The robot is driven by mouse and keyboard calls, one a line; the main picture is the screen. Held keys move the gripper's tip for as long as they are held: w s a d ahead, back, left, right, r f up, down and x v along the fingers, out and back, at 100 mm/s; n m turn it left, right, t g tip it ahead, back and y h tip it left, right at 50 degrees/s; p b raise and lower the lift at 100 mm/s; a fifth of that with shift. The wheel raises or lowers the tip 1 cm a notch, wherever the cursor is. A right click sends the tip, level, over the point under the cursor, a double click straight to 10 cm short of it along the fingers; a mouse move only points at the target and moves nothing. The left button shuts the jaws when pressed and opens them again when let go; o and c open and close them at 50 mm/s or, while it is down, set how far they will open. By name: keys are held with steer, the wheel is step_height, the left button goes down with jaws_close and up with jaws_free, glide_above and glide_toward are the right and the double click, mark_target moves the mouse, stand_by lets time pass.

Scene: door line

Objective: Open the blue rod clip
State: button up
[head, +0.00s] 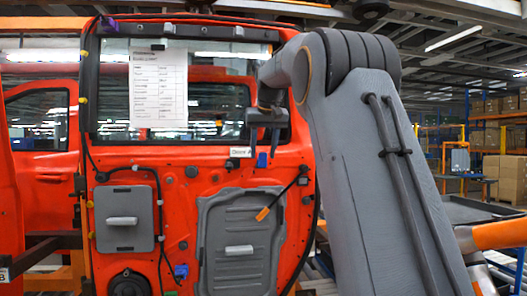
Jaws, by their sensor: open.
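The red door panel (215,165) stands upright in front of me. A small dark blue piece (262,160) shows on it just below my gripper; it looks like the blue rod clip, but it is too small to tell if it is open or shut. A brighter blue block (181,271) sits low on the door beside a dark cable. My gripper (264,142) points down in front of the door, below the window's right part. Its jaws are open, with nothing seen between them. I cannot tell if it touches the blue piece.
A printed sheet (158,88) hangs on the door window. Grey covers with light handles (122,221) (238,250) sit on the lower door. Shelves of boxes (498,135) stand far right.

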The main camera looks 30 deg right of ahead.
steer(key=b+v, duration=0.2)
steer(key=v, duration=0.6)
steer(key=shift+f, duration=0.15)
